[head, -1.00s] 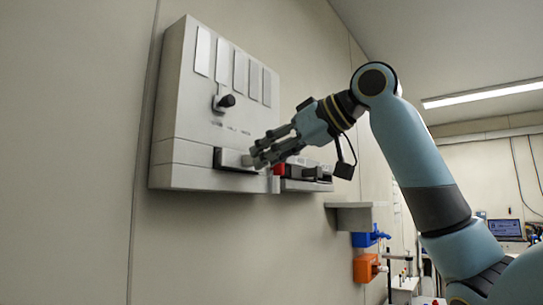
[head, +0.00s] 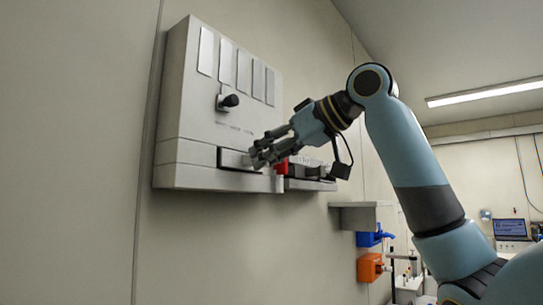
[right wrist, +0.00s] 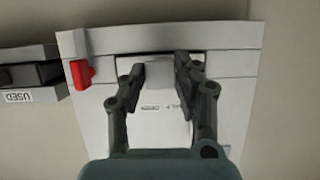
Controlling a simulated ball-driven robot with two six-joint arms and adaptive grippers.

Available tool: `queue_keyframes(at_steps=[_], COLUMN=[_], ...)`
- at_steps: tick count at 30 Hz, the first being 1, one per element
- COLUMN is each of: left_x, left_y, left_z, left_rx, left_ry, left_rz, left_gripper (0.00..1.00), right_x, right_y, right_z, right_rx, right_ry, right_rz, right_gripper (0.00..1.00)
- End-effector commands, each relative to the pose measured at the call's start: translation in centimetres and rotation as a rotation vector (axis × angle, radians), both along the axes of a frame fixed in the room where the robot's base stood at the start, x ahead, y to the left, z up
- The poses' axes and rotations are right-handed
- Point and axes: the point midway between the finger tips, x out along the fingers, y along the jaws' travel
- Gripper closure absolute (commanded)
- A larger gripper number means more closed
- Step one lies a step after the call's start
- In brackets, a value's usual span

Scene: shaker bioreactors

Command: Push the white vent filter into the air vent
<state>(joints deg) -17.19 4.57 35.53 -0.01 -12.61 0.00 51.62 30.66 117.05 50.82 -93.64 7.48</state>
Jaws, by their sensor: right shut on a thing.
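My right gripper (head: 262,157) is at the lower front of the grey wall unit (head: 190,128), beside a dark-edged recess (head: 234,159) that looks like the air vent. In the right wrist view, the two dark fingers of my right gripper (right wrist: 160,72) are shut on a small pale block (right wrist: 160,74), seemingly the white vent filter. The block is at the unit's front; how deep it sits cannot be told. In the head view the fingers hide it. My left gripper is not in view.
A red piece (head: 282,167) sits on the unit just right of my fingers. A dark tray (head: 310,183) lies beyond it; the wrist view shows a "USED" label (right wrist: 16,97). A black knob (head: 230,100) sticks out above. A grey shelf (head: 360,213) and blue and orange holders are lower right.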

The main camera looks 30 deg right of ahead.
Motion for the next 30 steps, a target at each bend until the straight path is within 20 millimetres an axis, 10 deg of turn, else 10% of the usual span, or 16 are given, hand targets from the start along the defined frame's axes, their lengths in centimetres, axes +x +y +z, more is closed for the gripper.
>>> queue_keyframes(at_steps=[2, 3, 9, 20, 30], left_x=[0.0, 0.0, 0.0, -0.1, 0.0], left_y=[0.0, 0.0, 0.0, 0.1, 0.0], left_z=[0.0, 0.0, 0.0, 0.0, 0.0], left_rx=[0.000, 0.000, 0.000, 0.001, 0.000], left_ry=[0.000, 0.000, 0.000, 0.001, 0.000], left_rz=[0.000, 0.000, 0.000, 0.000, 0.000], left_gripper=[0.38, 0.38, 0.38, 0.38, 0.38], right_x=[0.0, 0.0, 0.0, -0.5, -5.7], right_y=[0.0, 0.0, 0.0, -0.3, -2.7], right_z=[0.0, 0.0, 0.0, 0.2, 2.6], right_rx=[0.000, 0.000, -0.001, -0.002, -0.009], right_ry=[0.000, 0.000, 0.000, -0.002, -0.002], right_rz=[0.000, 0.000, 0.000, -0.001, -0.006], right_gripper=[1.00, 0.68, 0.43, 0.43, 0.43])
